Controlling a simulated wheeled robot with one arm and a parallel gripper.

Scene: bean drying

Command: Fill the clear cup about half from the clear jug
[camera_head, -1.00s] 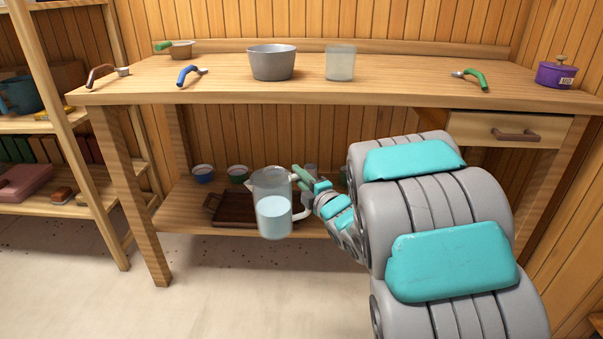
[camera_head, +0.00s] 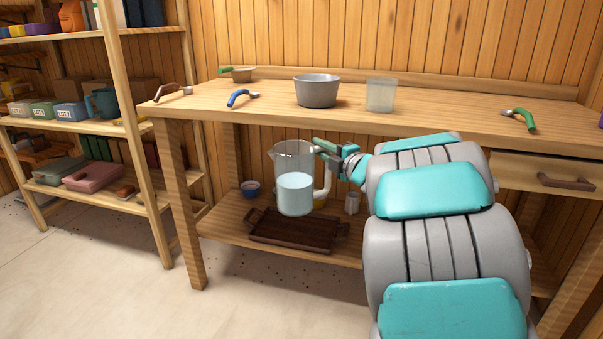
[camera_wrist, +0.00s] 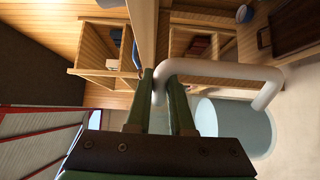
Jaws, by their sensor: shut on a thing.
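The clear jug (camera_head: 294,160) hangs in the air in front of the workbench, below the level of its top. It is upright and about half or more full of pale blue liquid (camera_head: 295,195). My gripper (camera_head: 322,147) is shut on the jug's white handle (camera_wrist: 222,72), which passes between the fingers in the wrist view. The clear cup (camera_head: 381,95) stands upright on the bench top, right of the grey pot. It looks slightly cloudy, and I cannot tell any liquid in it.
On the bench top (camera_head: 440,110) are a grey pot (camera_head: 316,92), a blue-handled tool (camera_head: 241,97), a brown-handled tool (camera_head: 172,91) and a green-handled tool (camera_head: 521,118). A dark tray (camera_head: 295,229) lies on the lower shelf. A storage shelf (camera_head: 140,125) stands left.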

